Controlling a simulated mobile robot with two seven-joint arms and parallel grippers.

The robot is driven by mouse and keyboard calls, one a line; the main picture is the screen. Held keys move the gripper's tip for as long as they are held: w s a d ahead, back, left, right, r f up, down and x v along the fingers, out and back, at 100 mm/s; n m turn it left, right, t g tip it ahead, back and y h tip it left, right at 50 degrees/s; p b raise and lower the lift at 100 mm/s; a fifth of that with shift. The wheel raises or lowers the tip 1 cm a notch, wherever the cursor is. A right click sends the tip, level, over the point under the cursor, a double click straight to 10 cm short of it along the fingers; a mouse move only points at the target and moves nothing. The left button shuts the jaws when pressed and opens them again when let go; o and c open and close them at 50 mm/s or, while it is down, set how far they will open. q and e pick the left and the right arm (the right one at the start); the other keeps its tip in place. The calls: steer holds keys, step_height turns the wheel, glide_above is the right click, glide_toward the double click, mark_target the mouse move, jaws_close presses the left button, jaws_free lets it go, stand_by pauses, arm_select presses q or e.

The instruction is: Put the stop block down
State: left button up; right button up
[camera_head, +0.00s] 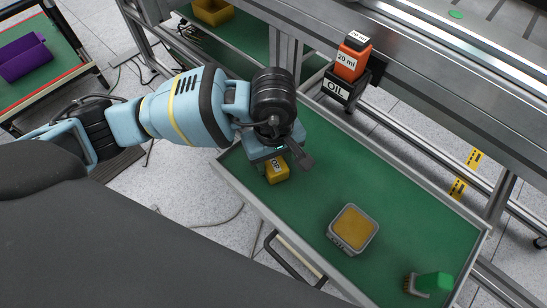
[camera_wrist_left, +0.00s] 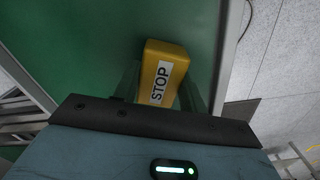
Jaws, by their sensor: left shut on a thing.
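The stop block is a yellow block with a white STOP label. In the head view the stop block (camera_head: 277,172) is at the left end of the green tray table (camera_head: 392,186), close to its near-left edge. In the left wrist view the stop block (camera_wrist_left: 163,72) sits between the fingers. My left gripper (camera_head: 284,163) is shut on it from above. The head view does not clearly show whether the block touches the green surface. My right gripper is not in view.
A grey box with an orange-yellow top (camera_head: 353,229) and a green-handled brush (camera_head: 430,283) are on the right half of the tray. An orange 20 ml bottle (camera_head: 350,58) stands in an OIL holder (camera_head: 337,89) on the rail behind. The middle of the tray is clear.

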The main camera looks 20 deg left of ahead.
mark_target(274, 160)
arm_select(q)
steer(key=shift+f, duration=0.15)
steer(key=o, duration=1.1)
steer(key=shift+r, duration=0.45)
step_height(274, 160, up, 12)
steer(key=shift+f+p, duration=0.2)
steer(key=shift+p, duration=0.9)
